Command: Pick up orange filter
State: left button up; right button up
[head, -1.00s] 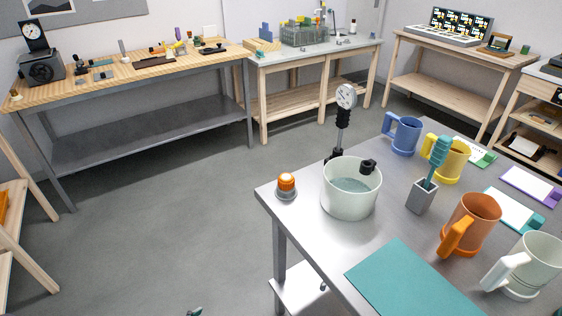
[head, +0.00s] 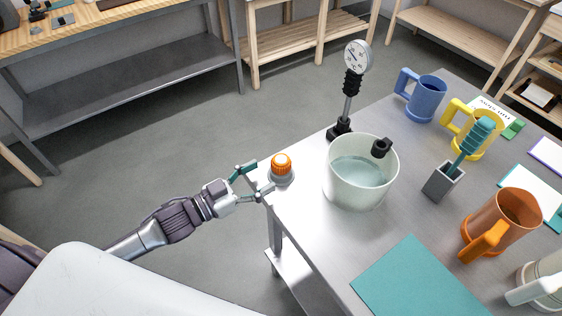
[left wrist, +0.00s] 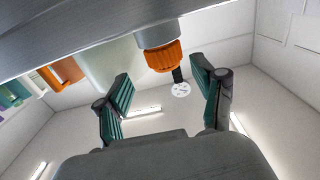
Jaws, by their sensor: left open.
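The orange filter (head: 281,163) is a small ribbed orange piece on a grey round base at the left corner of the grey table (head: 300,215). My left gripper (head: 257,180) is open beside the table corner, just left of the filter, with its teal-padded fingers pointing at it. In the left wrist view the filter (left wrist: 163,58) shows ahead, between the two open fingers (left wrist: 160,95) and near the right one. Nothing is held in it. My right gripper is not in view.
A white tub of liquid (head: 361,172) stands right of the filter, with a dial gauge on a stand (head: 350,85) behind it. Blue (head: 421,98), yellow (head: 470,129) and orange (head: 502,222) mugs stand further right. A teal mat (head: 418,283) lies at the front.

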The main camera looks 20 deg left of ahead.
aim_at(274, 166)
pick_arm(q)
jog(key=x, duration=0.2)
jog(key=p+x, duration=0.1)
jog(key=shift+w+r, duration=0.2)
jog(key=shift+r, duration=0.05)
jog(key=p+x, duration=0.1)
jog(key=x, duration=0.2)
jog(key=shift+w+d+f, duration=0.1)
jog(key=shift+w+f, duration=0.1)
jog(key=shift+w, duration=0.25)
jog(key=shift+s, duration=0.1)
jog(key=shift+c, duration=0.6)
jog(key=c, duration=1.1)
jog(key=shift+c, duration=0.2)
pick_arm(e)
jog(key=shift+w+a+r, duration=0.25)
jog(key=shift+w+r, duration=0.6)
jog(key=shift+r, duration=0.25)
